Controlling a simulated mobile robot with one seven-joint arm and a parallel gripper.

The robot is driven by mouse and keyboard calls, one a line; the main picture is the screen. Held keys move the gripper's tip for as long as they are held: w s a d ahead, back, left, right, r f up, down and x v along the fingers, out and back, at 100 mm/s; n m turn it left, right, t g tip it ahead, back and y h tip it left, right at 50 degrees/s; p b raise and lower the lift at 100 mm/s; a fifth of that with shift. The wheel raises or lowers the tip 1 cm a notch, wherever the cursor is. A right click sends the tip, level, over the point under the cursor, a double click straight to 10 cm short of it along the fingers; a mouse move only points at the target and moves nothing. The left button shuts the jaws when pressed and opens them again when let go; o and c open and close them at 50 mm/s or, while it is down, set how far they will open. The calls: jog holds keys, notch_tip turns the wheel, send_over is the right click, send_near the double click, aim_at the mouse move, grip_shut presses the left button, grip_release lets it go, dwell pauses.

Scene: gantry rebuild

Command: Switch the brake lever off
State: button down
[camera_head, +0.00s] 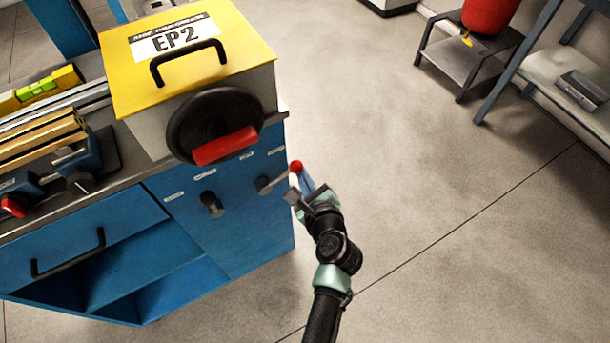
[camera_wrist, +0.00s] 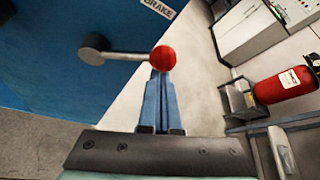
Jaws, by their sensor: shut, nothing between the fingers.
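The brake lever is a grey rod with a red ball knob (camera_head: 296,167) on the right part of the blue cabinet front. In the wrist view, the lever (camera_wrist: 125,55) runs roughly level from a round grey hub (camera_wrist: 93,48) to the red knob at its right end. A white label (camera_wrist: 158,7) reading BRAKE is above it. My gripper (camera_head: 305,182) is shut with nothing in it. Its blue fingertips (camera_wrist: 158,85) are right at the knob's lower side; I cannot tell whether they touch it.
A yellow-topped box marked EP2 (camera_head: 187,60) with a black wheel and red handle stands on the blue cabinet (camera_head: 250,215). A red extinguisher (camera_wrist: 287,85) stands at the right.

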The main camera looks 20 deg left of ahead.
aim_at(293, 170)
jog(key=shift+s+a+r+n, duration=0.15)
jog(key=shift+r+n, duration=0.15)
jog(key=shift+r, duration=0.1)
jog(key=shift+s+a+r+n+t+h+p, duration=0.2)
jog(key=shift+s+a+r+n+t+p, duration=0.1)
jog(key=shift+s+r+n+t, duration=0.15)
jog(key=shift+s+a+r+n+t+h+p, duration=0.2)
jog(key=shift+s+a+r+n+t+p, duration=0.1)
jog(key=shift+r+n+t, duration=0.2)
jog(key=shift+s+a+r+n+t+b, duration=0.4)
jog(key=shift+s+a+n+t, duration=0.25)
jog(key=shift+s+n, duration=0.2)
jog(key=shift+s+a+r+n+t+b, duration=0.35)
jog(key=shift+s+a+n+t, duration=0.2)
jog(key=shift+s+n, duration=0.3)
jog(key=shift+a, duration=0.1)
